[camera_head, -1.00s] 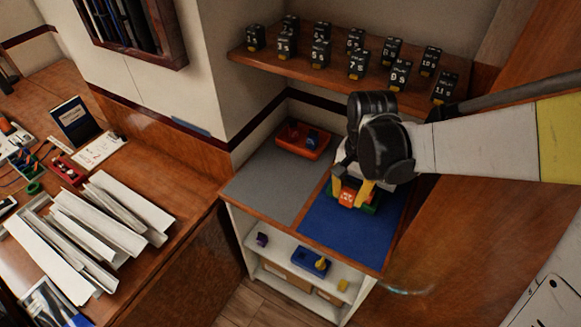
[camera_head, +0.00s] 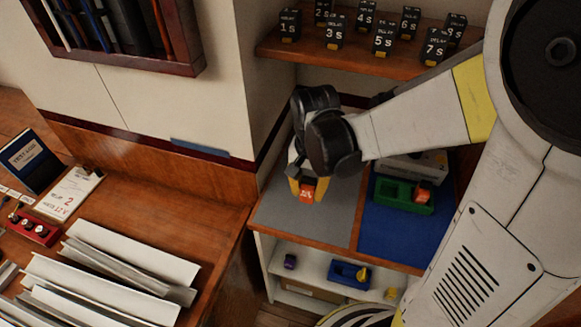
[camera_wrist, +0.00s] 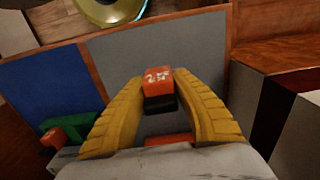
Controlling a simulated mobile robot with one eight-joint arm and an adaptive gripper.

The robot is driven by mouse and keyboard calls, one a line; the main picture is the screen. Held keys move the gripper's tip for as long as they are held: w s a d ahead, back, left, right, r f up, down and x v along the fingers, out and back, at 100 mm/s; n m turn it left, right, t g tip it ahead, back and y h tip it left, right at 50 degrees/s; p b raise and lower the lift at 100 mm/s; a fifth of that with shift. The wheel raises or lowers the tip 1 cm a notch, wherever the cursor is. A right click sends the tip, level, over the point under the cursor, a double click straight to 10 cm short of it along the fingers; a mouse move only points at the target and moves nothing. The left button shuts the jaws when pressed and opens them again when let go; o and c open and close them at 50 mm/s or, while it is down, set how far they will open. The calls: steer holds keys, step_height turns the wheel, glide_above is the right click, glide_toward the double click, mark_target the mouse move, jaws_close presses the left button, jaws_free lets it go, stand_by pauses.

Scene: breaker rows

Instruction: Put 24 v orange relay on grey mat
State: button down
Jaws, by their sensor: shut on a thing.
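My gripper (camera_head: 307,186) is over the grey mat (camera_head: 337,222), with its yellow fingers pointing down. It is shut on an orange relay (camera_head: 306,195) with white markings, too small to read surely. In the wrist view the relay (camera_wrist: 158,80), orange with a black base, sits between both fingers with the grey mat (camera_wrist: 115,58) behind it. Whether it touches the mat I cannot tell. A green holder (camera_head: 392,196) on the blue mat (camera_head: 385,233) carries another orange block (camera_head: 423,194).
A shelf (camera_head: 345,61) with several black numbered relays is above. A lower white shelf holds a blue tray (camera_head: 344,274). A wall corner is close left of my gripper. In the wrist view an orange piece (camera_wrist: 170,140) shows below the relay; I cannot tell what it is.

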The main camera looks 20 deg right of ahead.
mark_target(306, 211)
steer(key=shift+f+b, duration=1.15)
steer(key=shift+f, duration=1.95)
steer(key=shift+f, duration=0.25)
steer(key=c, duration=1.2)
jaws_free()
steer(key=shift+o, duration=0.2)
steer(key=shift+r, duration=0.15)
